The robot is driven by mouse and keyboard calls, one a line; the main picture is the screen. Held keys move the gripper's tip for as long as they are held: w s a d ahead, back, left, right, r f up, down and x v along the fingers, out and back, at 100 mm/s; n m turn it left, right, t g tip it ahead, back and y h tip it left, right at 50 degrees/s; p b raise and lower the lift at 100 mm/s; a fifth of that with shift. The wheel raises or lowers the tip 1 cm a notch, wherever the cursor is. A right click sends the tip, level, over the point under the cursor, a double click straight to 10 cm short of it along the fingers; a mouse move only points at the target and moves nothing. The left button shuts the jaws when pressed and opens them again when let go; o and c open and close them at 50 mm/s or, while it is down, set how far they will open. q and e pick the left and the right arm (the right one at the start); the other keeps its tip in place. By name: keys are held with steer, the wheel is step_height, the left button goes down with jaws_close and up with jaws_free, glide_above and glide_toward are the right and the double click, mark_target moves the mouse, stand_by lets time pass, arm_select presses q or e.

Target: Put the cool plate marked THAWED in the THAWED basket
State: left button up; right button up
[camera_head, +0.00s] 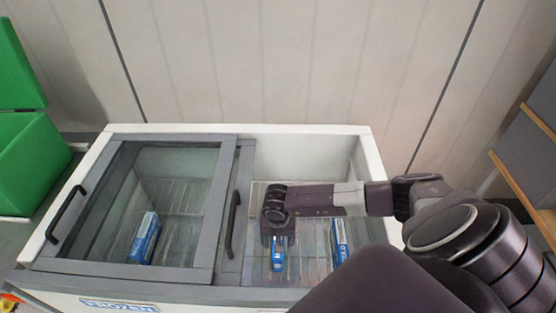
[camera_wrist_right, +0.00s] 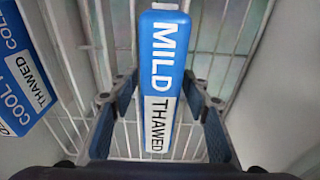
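The cool plate marked THAWED (camera_wrist_right: 22,85) is a blue and white block at the left of the right wrist view, cut off by the edge. A similar block marked MILD THAWED (camera_wrist_right: 160,80) lies centrally between the fingers of my right gripper (camera_wrist_right: 158,105), which is open with gaps on both sides. In the head view my right gripper (camera_head: 277,242) reaches down into the open right compartment over one blue block (camera_head: 277,262); another blue block (camera_head: 340,240) stands to its right, by the wall. My left gripper is not in view. I see no basket marked THAWED.
The chest (camera_head: 310,130) has a frame with a glass lid (camera_head: 165,185) over its left compartment, labelled FROZEN (camera_head: 118,305), with a blue block (camera_head: 146,238) under it. A green bin (camera_head: 30,160) stands at left. A shelf (camera_head: 535,190) stands at right.

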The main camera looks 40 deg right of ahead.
steer(key=shift+r, duration=0.1)
steer(key=shift+r, duration=0.15)
steer(key=r, duration=0.4)
steer(key=r+b, duration=0.1)
steer(key=r, duration=0.2)
steer(key=s+a+r, duration=0.1)
steer(key=r, duration=0.3)
steer(key=shift+r, duration=0.35)
stand_by(0.7)
